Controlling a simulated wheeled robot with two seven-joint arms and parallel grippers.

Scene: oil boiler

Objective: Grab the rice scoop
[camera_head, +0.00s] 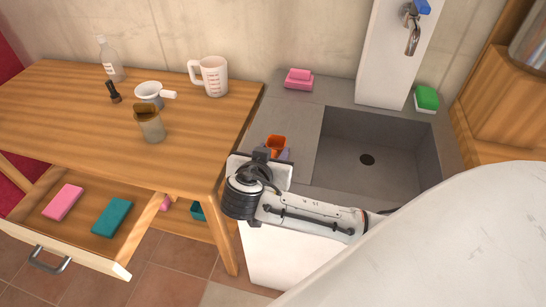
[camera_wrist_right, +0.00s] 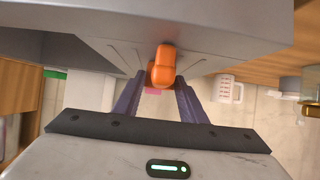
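An orange object, apparently the rice scoop (camera_head: 276,143), lies on the grey counter left of the sink basin in the head view. My right gripper partly hides it there. In the right wrist view the orange scoop (camera_wrist_right: 163,66) shows as a rounded end just ahead of the fingertips. My right gripper (camera_wrist_right: 161,80) has its two dark purple fingers apart, with a gap on either side of the orange part. Whether a fingertip touches it, I cannot tell. The right gripper (camera_head: 278,153) is small and mostly covered by its wrist in the head view. My left gripper is not in view.
The sink basin (camera_head: 380,150) is empty, right of the scoop. Pink sponges (camera_head: 299,79) and a green sponge (camera_head: 427,98) sit on the counter's back edge. The wooden table (camera_head: 60,110) holds a measuring cup (camera_head: 214,77), a jar (camera_head: 150,125) and a bottle (camera_head: 111,62). Its drawer (camera_head: 85,240) is open.

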